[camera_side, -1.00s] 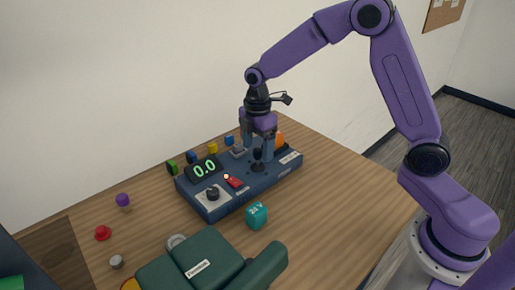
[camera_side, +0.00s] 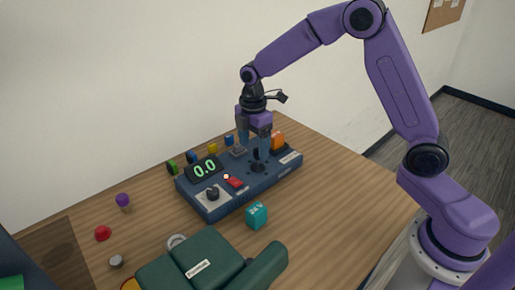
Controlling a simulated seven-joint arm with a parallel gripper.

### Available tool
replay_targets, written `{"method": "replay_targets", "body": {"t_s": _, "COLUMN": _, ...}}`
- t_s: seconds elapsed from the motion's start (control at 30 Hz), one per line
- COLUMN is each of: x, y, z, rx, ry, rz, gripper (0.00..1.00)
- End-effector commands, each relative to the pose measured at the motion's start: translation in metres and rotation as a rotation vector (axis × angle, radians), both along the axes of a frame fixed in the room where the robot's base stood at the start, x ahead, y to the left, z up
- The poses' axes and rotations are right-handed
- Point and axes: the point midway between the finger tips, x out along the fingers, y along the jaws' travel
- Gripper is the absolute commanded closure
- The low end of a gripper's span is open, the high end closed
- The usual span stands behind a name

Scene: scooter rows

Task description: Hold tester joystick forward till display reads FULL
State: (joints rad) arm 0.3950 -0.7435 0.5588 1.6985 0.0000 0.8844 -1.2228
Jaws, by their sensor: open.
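The tester (camera_side: 225,203) is a dark blue box on the wooden table. Its display (camera_side: 204,168) reads 0.0 in green digits. The black joystick (camera_side: 257,164) stands toward the right part of the tester's top and looks about upright. My gripper (camera_side: 254,150) points down over the tester with its fingers apart, at the joystick. One finger partly covers the joystick, so I cannot tell whether either finger touches it. A black knob (camera_side: 212,193) and a red switch (camera_side: 234,182) sit on the tester's left part.
A teal cube (camera_side: 256,215) lies in front of the tester. Small coloured blocks and an orange block (camera_side: 278,141) stand behind it. A green padded item (camera_side: 205,262) lies at the front. Purple (camera_side: 123,200), red (camera_side: 103,233) and grey (camera_side: 116,261) pieces lie left. Table right of the tester is clear.

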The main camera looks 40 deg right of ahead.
Motion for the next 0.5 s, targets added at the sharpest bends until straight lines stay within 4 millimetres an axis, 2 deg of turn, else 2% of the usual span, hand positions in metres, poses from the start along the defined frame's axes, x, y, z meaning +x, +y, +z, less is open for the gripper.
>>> {"method": "replay_targets", "body": {"t_s": 0.5, "x": 0.014, "y": 0.0, "z": 0.0, "rx": 0.0, "ry": 0.0, "rz": 0.0, "gripper": 0.23}}
